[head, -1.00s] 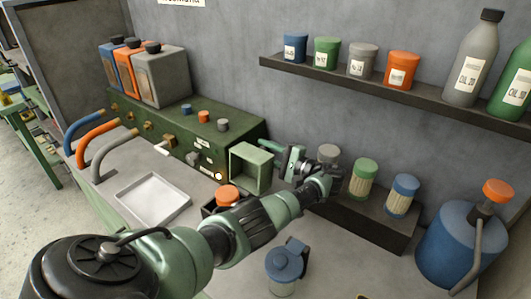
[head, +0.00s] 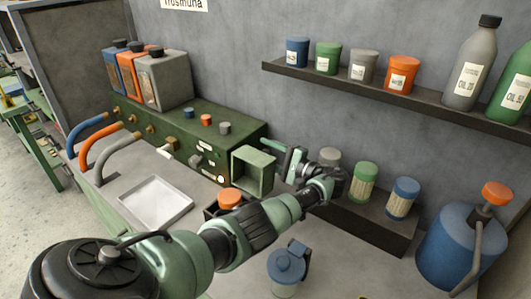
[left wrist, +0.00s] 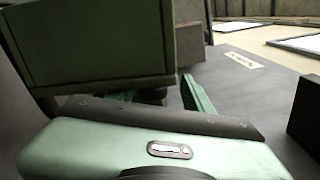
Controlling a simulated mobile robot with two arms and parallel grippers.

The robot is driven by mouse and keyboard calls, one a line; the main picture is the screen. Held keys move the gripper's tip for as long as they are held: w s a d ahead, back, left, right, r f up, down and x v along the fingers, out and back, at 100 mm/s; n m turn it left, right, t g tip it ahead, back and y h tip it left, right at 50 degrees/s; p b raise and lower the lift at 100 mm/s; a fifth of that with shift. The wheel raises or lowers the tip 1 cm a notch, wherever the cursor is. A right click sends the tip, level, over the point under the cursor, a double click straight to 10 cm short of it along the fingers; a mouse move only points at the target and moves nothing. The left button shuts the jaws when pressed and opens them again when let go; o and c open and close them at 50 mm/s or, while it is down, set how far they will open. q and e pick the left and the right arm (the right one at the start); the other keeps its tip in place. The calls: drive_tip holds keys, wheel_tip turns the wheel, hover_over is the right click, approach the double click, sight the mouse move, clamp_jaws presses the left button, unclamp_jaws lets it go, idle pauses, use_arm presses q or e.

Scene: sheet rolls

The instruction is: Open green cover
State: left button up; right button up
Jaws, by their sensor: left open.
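The green cover (head: 254,170) is a light green, hollow, box-shaped piece at the right end of the dark green machine (head: 190,135). Its open side faces the front in the head view. My left gripper (head: 283,155) is just right of the cover, with its jaws apart and nothing seen between them. In the left wrist view the green box shape (left wrist: 95,45) fills the upper left, close to a green finger of my left gripper (left wrist: 197,97). I cannot tell whether the gripper touches the cover. My right gripper is not in view.
Grey, green and blue jars (head: 363,183) stand on a dark step right of my gripper. A shelf (head: 420,97) with jars and bottles is above. A white tray (head: 155,203), an orange-lidded jar (head: 229,198) and a blue-lidded jar (head: 287,265) are in front.

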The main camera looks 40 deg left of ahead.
use_arm(q)
drive_tip(key=d+b, duration=0.2)
drive_tip(key=d, duration=0.5)
drive_tip(key=shift+w+d, duration=0.2)
drive_tip(key=shift+w, duration=0.15)
drive_tip(key=shift+d, duration=0.1)
drive_tip(key=w+d+b, duration=0.1)
drive_tip(key=d+b, duration=0.2)
drive_tip(key=d, duration=1)
drive_tip(key=shift+w+d, duration=0.25)
idle(0.4)
idle(0.6)
